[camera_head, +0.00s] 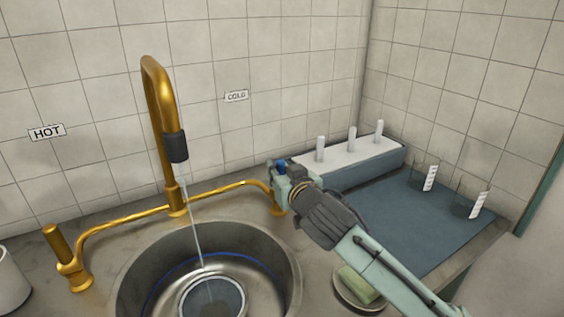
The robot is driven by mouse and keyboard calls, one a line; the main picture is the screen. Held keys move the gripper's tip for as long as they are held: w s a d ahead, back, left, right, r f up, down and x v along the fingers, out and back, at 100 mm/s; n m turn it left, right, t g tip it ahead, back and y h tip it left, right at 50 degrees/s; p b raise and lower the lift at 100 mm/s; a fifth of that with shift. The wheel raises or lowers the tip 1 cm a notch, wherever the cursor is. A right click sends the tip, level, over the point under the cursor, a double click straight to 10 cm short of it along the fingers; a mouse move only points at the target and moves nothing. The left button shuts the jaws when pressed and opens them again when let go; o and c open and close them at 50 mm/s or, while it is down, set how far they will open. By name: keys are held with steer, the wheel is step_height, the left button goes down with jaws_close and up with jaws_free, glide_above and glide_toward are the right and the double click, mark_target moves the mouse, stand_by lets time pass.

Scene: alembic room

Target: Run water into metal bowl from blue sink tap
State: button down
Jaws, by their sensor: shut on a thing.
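The brass faucet (155,110) arches over the sink, and a thin stream of water (196,225) falls from its dark spout. The metal bowl (187,302) sits in the round sink basin (128,285) under the stream, with water showing inside it. My gripper (279,172) is at the right-hand tap by the COLD label, shut on the blue tap handle (280,167), which is mostly hidden by the fingers. The left tap handle (56,242), by the HOT label, is brass and free.
A dish with a sponge (359,286) lies beneath my arm. A white container (10,285) is at far left.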

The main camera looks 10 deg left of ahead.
steer(key=shift+w+a+r+g+h+p, duration=0.2)
steer(key=shift+g+h+p, duration=0.1)
steer(key=shift+g+p, duration=0.15)
steer(key=shift+f, duration=0.2)
steer(key=c, duration=1.4)
jaws_free()
steer(key=shift+c, duration=0.2)
